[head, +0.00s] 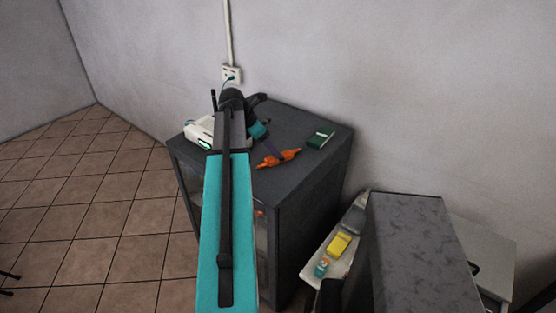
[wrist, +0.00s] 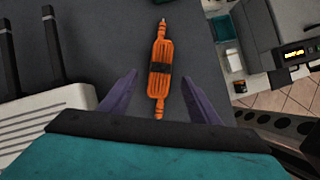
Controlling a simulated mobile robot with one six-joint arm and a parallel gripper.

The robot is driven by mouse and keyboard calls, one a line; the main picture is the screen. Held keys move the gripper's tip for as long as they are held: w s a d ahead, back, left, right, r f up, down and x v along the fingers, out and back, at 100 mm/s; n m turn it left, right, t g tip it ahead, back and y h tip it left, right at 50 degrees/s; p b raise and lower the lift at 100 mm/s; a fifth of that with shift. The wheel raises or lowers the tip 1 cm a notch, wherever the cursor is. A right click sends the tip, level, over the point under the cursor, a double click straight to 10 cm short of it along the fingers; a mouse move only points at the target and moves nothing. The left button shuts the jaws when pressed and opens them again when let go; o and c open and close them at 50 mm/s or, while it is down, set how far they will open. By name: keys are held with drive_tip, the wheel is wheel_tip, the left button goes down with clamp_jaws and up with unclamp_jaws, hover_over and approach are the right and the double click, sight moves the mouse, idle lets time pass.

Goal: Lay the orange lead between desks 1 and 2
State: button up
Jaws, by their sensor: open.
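The orange lead (head: 278,158) is a narrow bundle with a dark band round its middle and thin ends. It lies on the top of a dark grey cabinet (head: 322,148). In the wrist view the lead (wrist: 160,65) runs away from me, centred ahead of my gripper. My gripper (wrist: 159,76) is open, its purple fingers one on each side of the lead and apart from it. I cannot tell from the picture how high they are above the top. No desk numbers can be read.
A white router (head: 202,132) with black antennas stands left of the lead. A green box (head: 320,139) lies to its right. A wall socket (head: 231,75) is behind. A pale lower surface (head: 315,272) at the right holds a yellow item (head: 339,244). Tiled floor is open at left.

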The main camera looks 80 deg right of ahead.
drive_tip(key=shift+p+x, duration=1.2)
drive_tip(key=shift+x, duration=1.45)
drive_tip(key=shift+c, duration=0.4)
drive_tip(key=c, duration=1.2)
drive_tip(key=shift+w+r, duration=0.1)
drive_tip(key=shift+r, duration=0.05)
